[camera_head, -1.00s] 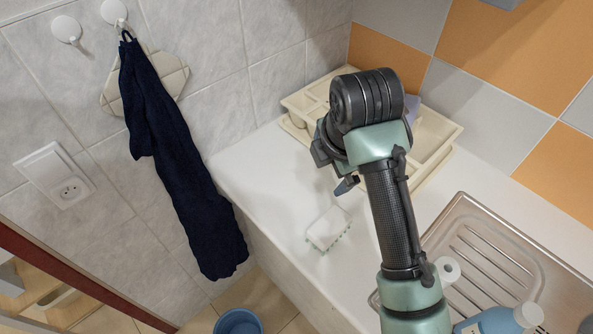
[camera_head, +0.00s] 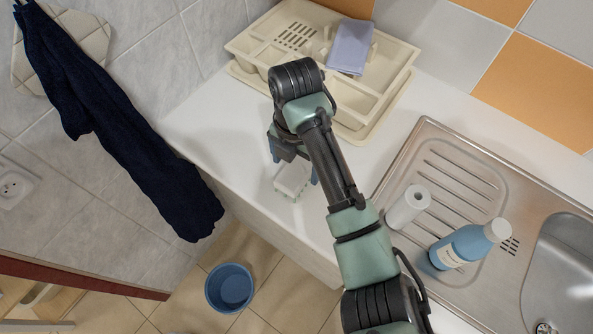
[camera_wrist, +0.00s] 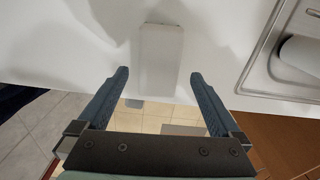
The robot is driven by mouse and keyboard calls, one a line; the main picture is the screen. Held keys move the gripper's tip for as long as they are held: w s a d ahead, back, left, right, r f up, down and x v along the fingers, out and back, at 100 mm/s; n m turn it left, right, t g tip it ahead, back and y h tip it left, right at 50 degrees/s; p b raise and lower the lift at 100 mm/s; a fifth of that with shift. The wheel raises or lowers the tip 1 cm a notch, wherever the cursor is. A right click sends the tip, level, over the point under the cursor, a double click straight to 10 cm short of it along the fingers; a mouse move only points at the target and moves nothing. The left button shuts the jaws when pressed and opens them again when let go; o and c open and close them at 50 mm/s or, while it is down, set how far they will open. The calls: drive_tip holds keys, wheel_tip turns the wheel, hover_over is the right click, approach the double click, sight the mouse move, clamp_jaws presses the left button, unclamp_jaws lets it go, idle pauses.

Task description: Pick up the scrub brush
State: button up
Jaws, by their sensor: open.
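The scrub brush (camera_head: 293,178) is a small white block with bristles along its lower side. It lies on the white counter near the front edge. In the wrist view the brush (camera_wrist: 161,58) shows as a pale upright rectangle, just beyond and between the fingertips. The wrist partly covers the brush's upper end there.
A cream dish rack (camera_head: 395,75) with a lilac sponge-like block (camera_head: 350,47) stands behind my arm. At right are a paper roll (camera_head: 408,207), a blue bottle (camera_head: 468,246) and the steel sink (camera_head: 428,135). A dark towel (camera_head: 115,125) hangs at left. A blue bucket (camera_head: 229,288) is on the floor.

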sight(295, 171)
drive_tip(key=shift+f, duration=1.95)
drive_tip(key=c, duration=1.4)
drive_tip(key=shift+r, duration=0.15)
